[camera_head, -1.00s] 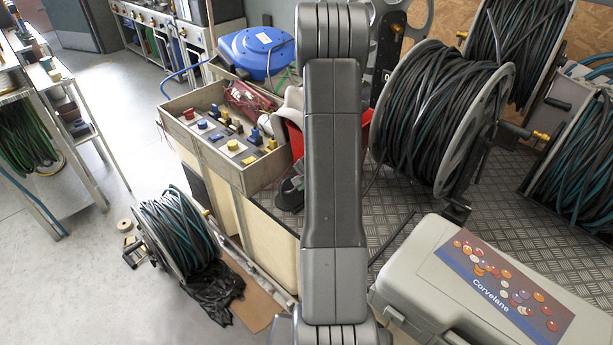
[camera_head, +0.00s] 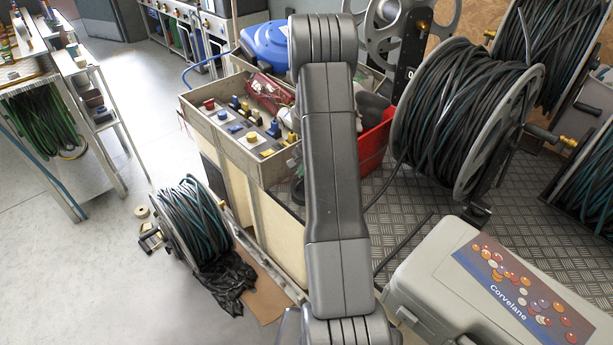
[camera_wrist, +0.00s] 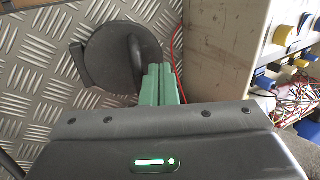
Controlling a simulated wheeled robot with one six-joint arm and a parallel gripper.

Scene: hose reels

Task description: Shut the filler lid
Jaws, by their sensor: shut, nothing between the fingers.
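A dark grey round disc with a raised arched grip (camera_wrist: 113,58) shows in the wrist view and looks like the filler lid. A small block, perhaps its hinge, sits at its left edge. I cannot tell from here whether the lid is open or shut. My gripper (camera_wrist: 158,71) has green fingers, shut together and empty. In the picture they overlap the lower right edge of the disc, beside the arched grip; contact is unclear. In the head view my arm covers the gripper, and I cannot make out the lid there.
A crate of switches (camera_head: 205,138) and a red bin (camera_head: 376,146) stand near my arm. A large hose reel (camera_head: 470,120) stands to the right, a grey Corvelane case (camera_head: 440,262) at lower right. A smaller reel (camera_head: 190,222) is on the floor at left, where open floor shows.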

